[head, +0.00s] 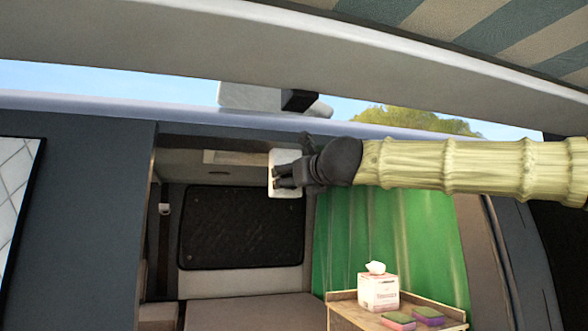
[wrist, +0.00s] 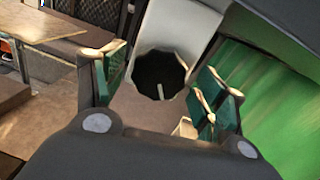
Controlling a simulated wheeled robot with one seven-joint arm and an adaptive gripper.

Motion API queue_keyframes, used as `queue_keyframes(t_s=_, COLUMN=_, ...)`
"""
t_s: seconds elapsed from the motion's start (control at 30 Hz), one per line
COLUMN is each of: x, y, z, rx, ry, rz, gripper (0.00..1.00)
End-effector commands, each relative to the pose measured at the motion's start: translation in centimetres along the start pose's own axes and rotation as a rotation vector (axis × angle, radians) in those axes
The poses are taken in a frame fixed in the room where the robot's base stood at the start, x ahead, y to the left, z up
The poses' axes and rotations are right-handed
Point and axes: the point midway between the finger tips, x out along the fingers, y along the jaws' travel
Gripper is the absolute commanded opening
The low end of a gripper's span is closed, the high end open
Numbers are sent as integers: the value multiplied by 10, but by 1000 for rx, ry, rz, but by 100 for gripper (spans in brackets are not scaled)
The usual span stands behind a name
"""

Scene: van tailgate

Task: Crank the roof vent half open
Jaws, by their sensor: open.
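My gripper (head: 281,177) reaches in from the right under the van's roof edge, in front of a small white plate (head: 287,159). In the wrist view my gripper (wrist: 160,92) is open, with a green-padded finger on each side. Between the fingers shows a dark, many-sided knob (wrist: 150,72) with a short pale bar, on a white panel (wrist: 172,28). I cannot tell whether the fingertips reach around the knob. On the roof a white box with a black end (head: 250,96) shows, perhaps the roof vent; how far it is open is unclear.
A dark quilted panel (head: 240,227) is at the back. The raised tailgate (head: 300,50) spans overhead.

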Motion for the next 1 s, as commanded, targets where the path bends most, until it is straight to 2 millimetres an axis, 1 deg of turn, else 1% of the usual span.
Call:
queue_keyframes(t_s=0.1, x=4, y=0, z=0, rx=-1, ry=0, rz=0, gripper=72)
queue_keyframes(t_s=0.33, x=4, y=0, z=-1, rx=-1, ry=0, rz=0, gripper=72)
queue_keyframes(t_s=0.37, x=4, y=0, z=-1, rx=-1, ry=0, rz=0, gripper=70)
queue_keyframes(t_s=0.4, x=4, y=0, z=-1, rx=-1, ry=0, rz=0, gripper=63)
queue_keyframes(t_s=0.6, x=4, y=0, z=-1, rx=-1, ry=0, rz=0, gripper=27)
queue_keyframes(t_s=0.77, x=4, y=0, z=0, rx=-8, ry=1, rz=0, gripper=27)
queue_keyframes(t_s=1.0, x=3, y=0, z=1, rx=-104, ry=9, rz=0, gripper=27)
